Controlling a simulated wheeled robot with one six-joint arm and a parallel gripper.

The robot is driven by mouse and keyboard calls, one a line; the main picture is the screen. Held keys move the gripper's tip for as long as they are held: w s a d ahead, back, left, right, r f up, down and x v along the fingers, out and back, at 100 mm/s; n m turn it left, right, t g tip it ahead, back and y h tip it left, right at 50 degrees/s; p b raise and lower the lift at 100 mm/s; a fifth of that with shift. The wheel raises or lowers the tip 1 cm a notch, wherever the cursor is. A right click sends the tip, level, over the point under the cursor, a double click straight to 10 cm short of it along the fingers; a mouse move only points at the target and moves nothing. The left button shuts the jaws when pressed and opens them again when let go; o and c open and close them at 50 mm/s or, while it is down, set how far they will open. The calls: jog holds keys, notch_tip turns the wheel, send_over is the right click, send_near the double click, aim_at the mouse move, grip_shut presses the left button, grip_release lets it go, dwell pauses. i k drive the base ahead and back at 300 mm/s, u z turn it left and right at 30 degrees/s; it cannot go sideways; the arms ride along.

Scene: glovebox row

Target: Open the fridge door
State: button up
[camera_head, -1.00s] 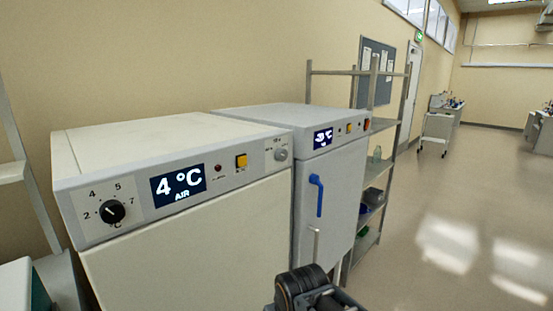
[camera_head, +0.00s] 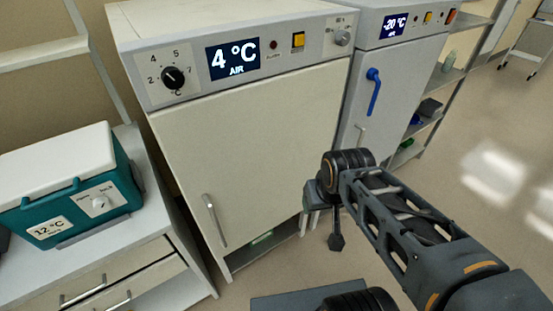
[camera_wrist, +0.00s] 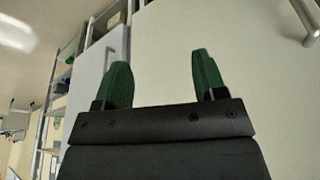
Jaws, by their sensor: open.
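The fridge (camera_head: 225,20) is a cream cabinet whose display reads 4 °C AIR. Its door (camera_head: 265,130) looks shut, flush under the control panel. A pale vertical bar handle (camera_head: 214,220) sits low on the door's left side. In the wrist view the door (camera_wrist: 240,80) fills the middle and right, and the handle (camera_wrist: 312,28) is cut off at the top right corner. My gripper (camera_wrist: 160,62) is open with green fingers and nothing between them. It is in front of the door and apart from the handle. In the head view my arm partly hides the fridge's lower right.
A -20 °C freezer (camera_head: 385,65) with a blue handle (camera_head: 374,92) stands right of the fridge. A metal shelf rack (camera_head: 440,85) is beyond it. A teal cool box (camera_head: 70,185) sits on a drawer cabinet (camera_head: 95,275) at left. Open floor (camera_head: 480,190) lies to the right.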

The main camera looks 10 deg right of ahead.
aim_at(241, 158)
jog(key=u, duration=2.35)
jog(key=k, duration=0.45)
jog(key=z, duration=0.05)
